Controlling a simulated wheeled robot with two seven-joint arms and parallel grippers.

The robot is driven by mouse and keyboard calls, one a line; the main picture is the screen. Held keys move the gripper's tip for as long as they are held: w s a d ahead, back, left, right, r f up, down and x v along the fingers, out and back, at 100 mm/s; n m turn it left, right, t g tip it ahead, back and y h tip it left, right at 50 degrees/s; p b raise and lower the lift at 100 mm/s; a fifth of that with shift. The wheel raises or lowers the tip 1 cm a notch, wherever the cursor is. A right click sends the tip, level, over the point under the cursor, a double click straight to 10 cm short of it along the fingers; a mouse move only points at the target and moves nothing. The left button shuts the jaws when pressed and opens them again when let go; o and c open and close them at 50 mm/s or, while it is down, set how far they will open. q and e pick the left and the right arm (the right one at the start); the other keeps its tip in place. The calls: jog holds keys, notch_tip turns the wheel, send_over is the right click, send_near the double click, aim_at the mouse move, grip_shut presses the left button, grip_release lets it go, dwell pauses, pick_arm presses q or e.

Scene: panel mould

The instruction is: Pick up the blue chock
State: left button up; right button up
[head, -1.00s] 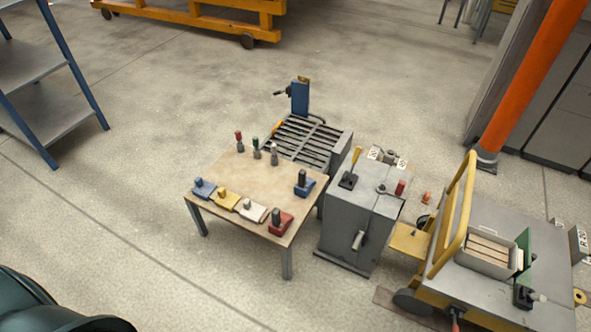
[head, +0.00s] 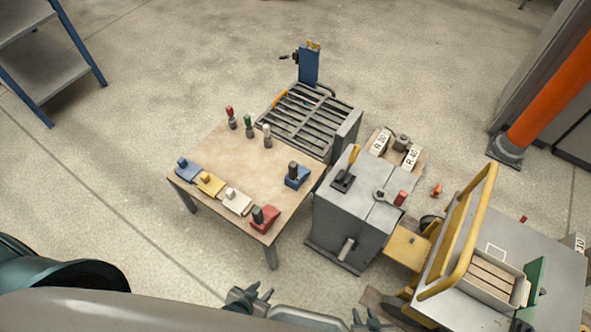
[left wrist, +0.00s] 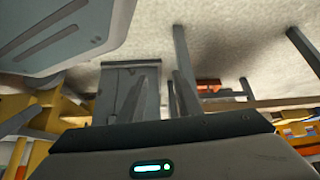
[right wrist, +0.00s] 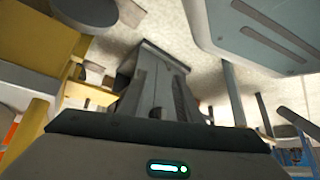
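Two blue blocks are on the wooden table. One blue block (head: 297,177) with a dark knob sits alone near the table's right edge. My left gripper (head: 258,294) is at the bottom edge of the head view, in front of the table, open and empty. My right gripper (head: 367,320) is further right, partly cut off, its fingers apart and empty. Neither touches a block.
The wooden table (head: 225,155) also holds yellow (head: 208,184), white (head: 236,201) and red (head: 264,218) blocks, and several small knobbed pegs at the back. A grey cabinet (head: 352,215) stands close on the right, beside a yellow-railed cart (head: 465,235).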

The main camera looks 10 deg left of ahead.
pick_arm(q)
jog(key=shift+s, duration=0.3)
pick_arm(e)
jog(key=shift+s, duration=0.15)
